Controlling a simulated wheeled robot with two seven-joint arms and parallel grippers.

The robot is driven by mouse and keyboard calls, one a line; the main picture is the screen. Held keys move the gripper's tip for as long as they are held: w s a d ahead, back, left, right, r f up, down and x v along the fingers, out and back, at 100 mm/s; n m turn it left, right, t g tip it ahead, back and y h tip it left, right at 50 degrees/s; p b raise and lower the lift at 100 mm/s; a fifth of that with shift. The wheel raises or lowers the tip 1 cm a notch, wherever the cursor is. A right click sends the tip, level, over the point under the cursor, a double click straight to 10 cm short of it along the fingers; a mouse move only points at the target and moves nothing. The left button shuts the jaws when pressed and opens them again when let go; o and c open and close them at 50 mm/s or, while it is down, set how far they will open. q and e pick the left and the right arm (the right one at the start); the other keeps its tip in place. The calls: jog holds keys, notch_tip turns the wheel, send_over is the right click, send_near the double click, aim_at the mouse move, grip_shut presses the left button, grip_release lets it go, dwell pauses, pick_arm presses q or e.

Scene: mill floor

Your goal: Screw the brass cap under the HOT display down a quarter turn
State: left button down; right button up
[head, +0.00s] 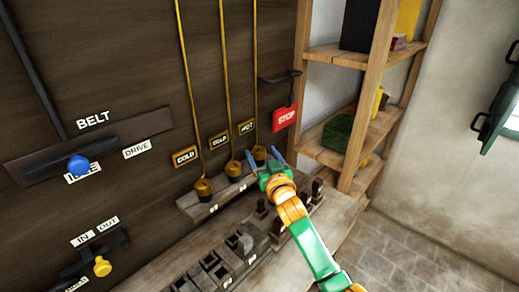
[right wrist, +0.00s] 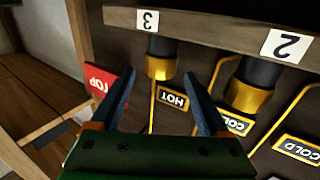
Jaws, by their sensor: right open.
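In the wrist view the two fingertips (right wrist: 160,78) stand on either side, just short of the cap; contact does not show. My left gripper is not in view.
Two more brass caps (head: 203,187) (head: 233,170) stand left under COLD signs; the nearer one (right wrist: 248,96) is close to my finger. A red STOP sign (head: 285,117) hangs right. Dark sockets (head: 215,268) line the bench below. A wooden rack (head: 350,150) stands right.

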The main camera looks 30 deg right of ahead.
aim_at(259, 154)
jog(key=w, duration=0.3)
jog(key=shift+w+d+f, duration=0.1)
jog(key=shift+d+f, duration=0.15)
jog(key=shift+f, duration=0.1)
jog(key=shift+s+r, duration=0.2)
jog(key=shift+w, duration=0.1)
grip_shut()
jog(key=m+h+b, duration=0.1)
jog(key=h+b, duration=0.1)
jog(key=b, duration=0.1)
jog(key=m+h+b, duration=0.1)
jog(key=b, duration=0.2)
jog(key=shift+a+f+g+h, duration=0.1)
jog(key=shift+f+g+h, duration=0.25)
jog(key=shift+g+h, duration=0.05)
jog(key=shift+r+m+g+h+b, duration=0.25)
jog(key=shift+m+g+h+b, duration=0.05)
jog(key=shift+m+b, duration=0.2)
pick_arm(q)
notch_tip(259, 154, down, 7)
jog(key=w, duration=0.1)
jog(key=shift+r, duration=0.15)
pick_arm(e)
jog(key=shift+r, duration=0.1)
grip_release()
